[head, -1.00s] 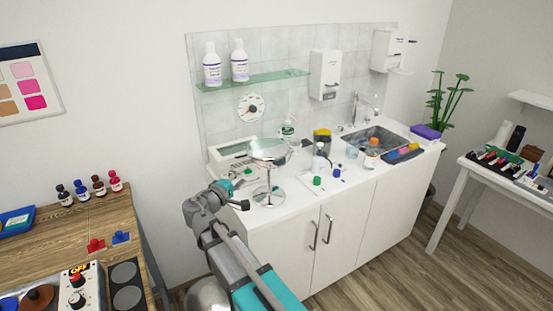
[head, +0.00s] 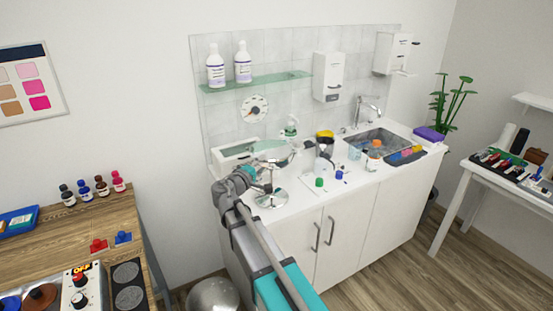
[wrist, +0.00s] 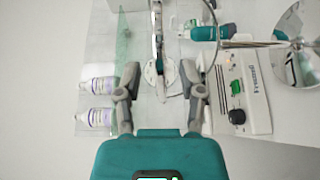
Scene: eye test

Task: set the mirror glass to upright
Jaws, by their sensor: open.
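The round mirror stands on the white counter, on a thin stem with a round chrome base (head: 271,199). Its mirror glass (head: 273,151) is tilted far back, close to flat, in the head view. In the wrist view the chrome base (wrist: 303,55) is at the right, and the curved rim of the mirror glass (wrist: 216,42) shows near the top middle. My gripper (wrist: 160,82) is open, with its two fingers apart on either side of a pale, narrow shape I cannot identify surely. In the head view my arm reaches the mirror's left side and its fingertips are hard to make out.
A white device (head: 233,154) sits behind the mirror, with a pump bottle (head: 290,129) beside it. Small green-capped and blue-capped bottles (head: 319,183) stand to the right. A glass shelf (head: 256,81) with two white bottles is above. The sink (head: 374,143) is farther right.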

